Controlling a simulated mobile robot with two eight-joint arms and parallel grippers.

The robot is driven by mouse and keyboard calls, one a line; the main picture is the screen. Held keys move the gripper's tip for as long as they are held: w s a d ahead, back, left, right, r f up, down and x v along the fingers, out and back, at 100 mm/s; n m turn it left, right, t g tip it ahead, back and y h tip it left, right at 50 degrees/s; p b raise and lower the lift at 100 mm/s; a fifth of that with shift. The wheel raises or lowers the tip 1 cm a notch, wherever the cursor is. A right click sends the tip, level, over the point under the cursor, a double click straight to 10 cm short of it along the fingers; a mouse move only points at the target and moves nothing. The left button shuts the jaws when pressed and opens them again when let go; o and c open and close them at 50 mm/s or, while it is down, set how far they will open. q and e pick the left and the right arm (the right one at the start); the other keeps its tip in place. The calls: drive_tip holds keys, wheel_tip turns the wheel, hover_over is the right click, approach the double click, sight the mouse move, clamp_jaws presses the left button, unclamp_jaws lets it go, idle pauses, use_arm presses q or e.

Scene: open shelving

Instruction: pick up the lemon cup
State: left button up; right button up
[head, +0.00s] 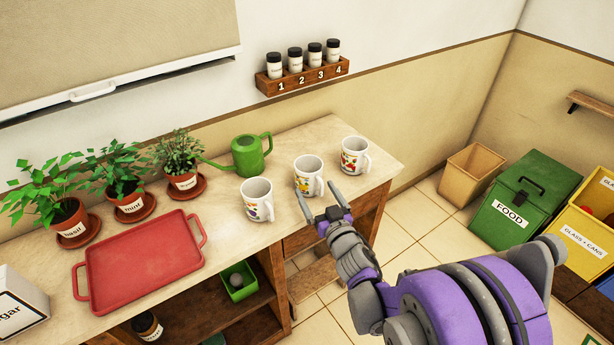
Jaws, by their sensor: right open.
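Three white mugs with printed pictures stand upright in a row on the shelf's top. The middle mug (308,175) has yellow in its print and looks like the lemon cup, though the print is small. The left mug (257,200) shows purple and other colours, and the right mug (354,156) shows red. My right gripper (318,191) is open and empty, just in front of the middle mug, its fingers pointing towards it. One fingertip is in front and to the left of the mug, the other near its handle side; contact cannot be told. My left gripper is out of view.
A green watering can (249,156) stands behind the left mug. A red tray (138,262) and several potted herbs (128,195) are at the left. A spice rack (302,76) hangs on the wall. Bins, including a green food bin (522,205), stand right. The counter (225,236) is partly clear.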

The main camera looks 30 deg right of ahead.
sight(309, 176)
drive_tip(key=w, duration=0.3)
drive_tip(key=w+d, duration=0.1)
drive_tip(key=w, duration=0.2)
drive_tip(key=shift+w+d+p, duration=0.15)
drive_tip(key=shift+w+p, duration=0.15)
drive_tip(key=shift+c, duration=0.2)
drive_tip(key=c, duration=1.3)
drive_tip(key=shift+o, duration=0.2)
drive_tip(key=shift+r, duration=0.1)
